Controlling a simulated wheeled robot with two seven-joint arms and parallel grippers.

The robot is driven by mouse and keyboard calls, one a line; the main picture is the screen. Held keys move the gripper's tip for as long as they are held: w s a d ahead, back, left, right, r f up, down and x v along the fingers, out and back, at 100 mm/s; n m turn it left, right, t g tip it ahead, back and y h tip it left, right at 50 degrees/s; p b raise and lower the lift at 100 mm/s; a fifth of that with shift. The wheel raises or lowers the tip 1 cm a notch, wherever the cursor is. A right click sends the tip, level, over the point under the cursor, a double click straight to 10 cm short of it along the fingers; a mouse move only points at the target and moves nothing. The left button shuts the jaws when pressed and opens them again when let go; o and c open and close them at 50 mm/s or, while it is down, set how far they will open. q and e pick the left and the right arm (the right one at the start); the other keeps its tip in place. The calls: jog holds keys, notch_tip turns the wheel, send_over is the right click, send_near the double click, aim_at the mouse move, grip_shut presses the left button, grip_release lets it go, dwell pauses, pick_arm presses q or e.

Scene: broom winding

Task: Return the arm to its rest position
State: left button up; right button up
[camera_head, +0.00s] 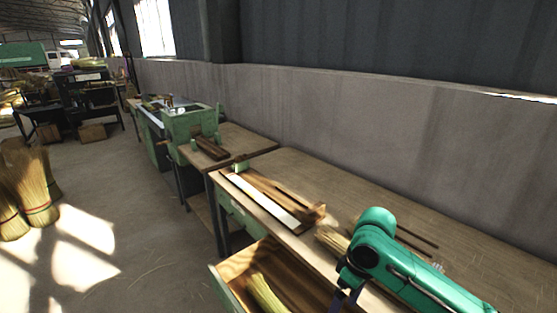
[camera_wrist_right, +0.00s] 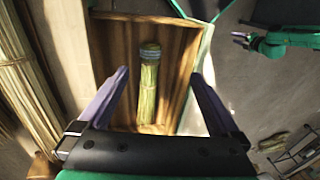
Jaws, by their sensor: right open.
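My right arm (camera_head: 375,245) comes in from the right over the workbench in the head view. Its gripper (camera_head: 345,297) points down at the open drawer's edge. In the right wrist view, the right gripper (camera_wrist_right: 158,75) is open, with its two purple fingers wide apart and nothing held. A straw bundle (camera_wrist_right: 149,85) with a blue band lies inside the wooden drawer (camera_wrist_right: 185,50), seen between the fingers but apart from them. The bundle also shows in the head view (camera_head: 266,294). My left gripper (camera_wrist_right: 241,40) shows small at the upper right of the wrist view, away from the drawer.
The workbench (camera_head: 300,170) carries wooden pieces, a pale strip (camera_head: 262,200) and loose straw (camera_head: 332,240) close to my right arm. A green machine (camera_head: 190,125) stands farther back. Straw brooms (camera_head: 35,190) stand on the floor at left. The floor between is clear.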

jog(key=s+a+f+m+t+y, duration=0.1)
jog(key=s+a+f+t+y, duration=0.15)
jog(key=a+f, duration=0.35)
jog(key=s+d+f+m+t+h, duration=0.1)
jog(key=s+d+f+m+h, duration=0.15)
jog(key=s+d, duration=0.35)
jog(key=s+d+f+m+t+h, duration=0.1)
jog(key=s+d+m+h, duration=0.15)
jog(key=d, duration=0.55)
notch_tip(320, 180, down, 24)
jog(key=s+b, duration=0.2)
jog(key=b, duration=0.1)
pick_arm(q)
jog(key=f, duration=0.1)
jog(key=f+b, duration=0.1)
jog(key=f, duration=0.1)
jog(key=w+f+b, duration=0.1)
jog(key=f, duration=0.1)
jog(key=shift+a+f, duration=0.1)
jog(key=shift+a, duration=0.3)
pick_arm(e)
jog(key=s+d+f+g, duration=0.2)
jog(key=s+d+f, duration=0.1)
jog(key=s+f, duration=1.4)
jog(key=shift+s+f, duration=0.15)
jog(key=shift+f, duration=0.8)
jog(key=shift+y, duration=0.25)
